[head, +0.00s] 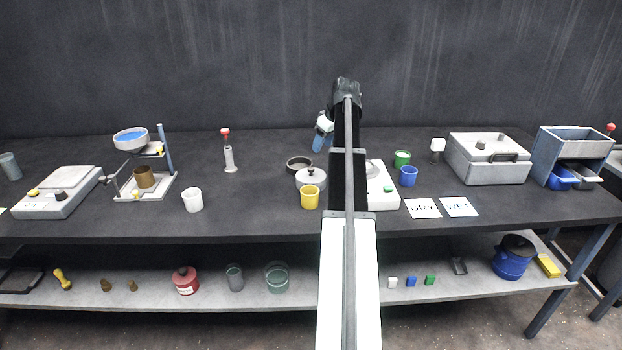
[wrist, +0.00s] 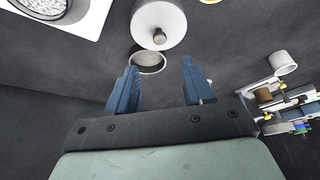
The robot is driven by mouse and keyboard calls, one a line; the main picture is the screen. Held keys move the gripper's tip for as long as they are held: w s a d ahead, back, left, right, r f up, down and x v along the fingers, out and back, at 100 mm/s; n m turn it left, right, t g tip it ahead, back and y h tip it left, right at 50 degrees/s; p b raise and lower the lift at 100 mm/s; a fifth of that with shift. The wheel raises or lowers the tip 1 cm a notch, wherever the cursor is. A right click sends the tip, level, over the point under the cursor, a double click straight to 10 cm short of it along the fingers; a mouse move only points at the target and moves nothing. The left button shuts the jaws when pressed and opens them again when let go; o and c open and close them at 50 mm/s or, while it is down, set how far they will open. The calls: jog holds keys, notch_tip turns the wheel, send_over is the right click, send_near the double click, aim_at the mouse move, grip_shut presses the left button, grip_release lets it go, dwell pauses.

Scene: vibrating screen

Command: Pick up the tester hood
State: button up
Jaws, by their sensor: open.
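A pale grey round lid with a knob on top, which looks like the tester hood (head: 311,179), sits on the table just left of my arm. In the wrist view the hood (wrist: 170,14) is at the top centre, beyond my fingertips. My gripper (head: 322,142) is above the back of the table, behind the hood. In the wrist view my gripper (wrist: 160,65) has its blue fingers wide apart with nothing between them. The white tester base (head: 384,199) is partly hidden by my arm; its round mesh top (wrist: 43,5) shows at the wrist view's top left.
A dark ring sieve (head: 298,163) lies right behind the hood, near my fingers in the wrist view. A yellow cup (head: 310,197) stands in front of the hood. Green (head: 402,158) and blue (head: 408,176) cups stand right of my arm.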

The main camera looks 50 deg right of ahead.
aim_at(313, 169)
jog(key=x, duration=1.3)
jog(key=shift+s+d, duration=0.1)
grip_shut()
